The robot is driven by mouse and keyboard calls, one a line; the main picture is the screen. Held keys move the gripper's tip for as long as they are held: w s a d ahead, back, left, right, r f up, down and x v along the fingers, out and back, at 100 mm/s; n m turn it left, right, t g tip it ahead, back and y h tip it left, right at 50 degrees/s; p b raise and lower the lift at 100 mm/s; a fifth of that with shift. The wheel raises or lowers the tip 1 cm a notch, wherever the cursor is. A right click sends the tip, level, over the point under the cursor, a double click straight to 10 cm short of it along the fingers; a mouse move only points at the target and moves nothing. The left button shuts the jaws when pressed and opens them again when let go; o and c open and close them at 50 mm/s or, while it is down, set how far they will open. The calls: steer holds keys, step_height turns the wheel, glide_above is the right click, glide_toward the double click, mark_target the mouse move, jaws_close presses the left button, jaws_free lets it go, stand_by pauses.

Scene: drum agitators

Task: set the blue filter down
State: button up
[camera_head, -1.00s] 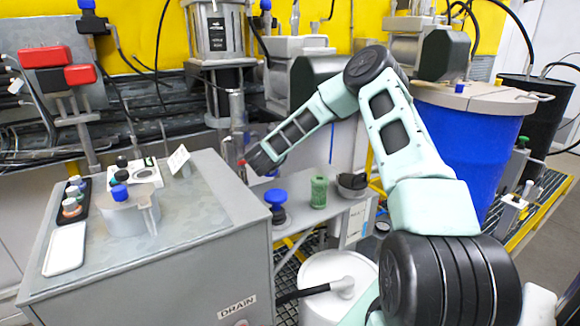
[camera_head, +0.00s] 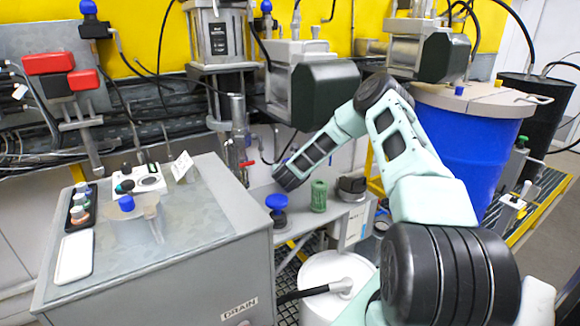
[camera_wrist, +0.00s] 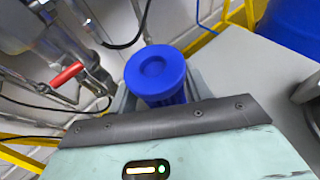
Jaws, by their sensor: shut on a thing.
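The blue filter (camera_wrist: 156,76) is a blue cylinder with a round, recessed cap. In the wrist view it stands between the jaws of my gripper (camera_wrist: 160,92), which is shut on it. Its lower part is hidden behind the gripper's dark front edge. I cannot tell whether the filter touches the bench.
A red-handled valve (camera_wrist: 67,74) is left of the filter. A large blue drum (camera_head: 463,140) stands right.

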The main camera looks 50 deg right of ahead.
steer(key=shift+s+d+f+b, duration=0.1)
steer(key=shift+f+b, duration=0.05)
steer(key=shift+b, duration=0.2)
steer(key=o, duration=1)
steer(key=shift+c, duration=0.2)
steer(key=shift+r, duration=0.2)
steer(key=shift+r, duration=0.1)
steer(key=b+v, duration=0.1)
steer(key=v, duration=1.1)
steer(key=shift+b, duration=0.4)
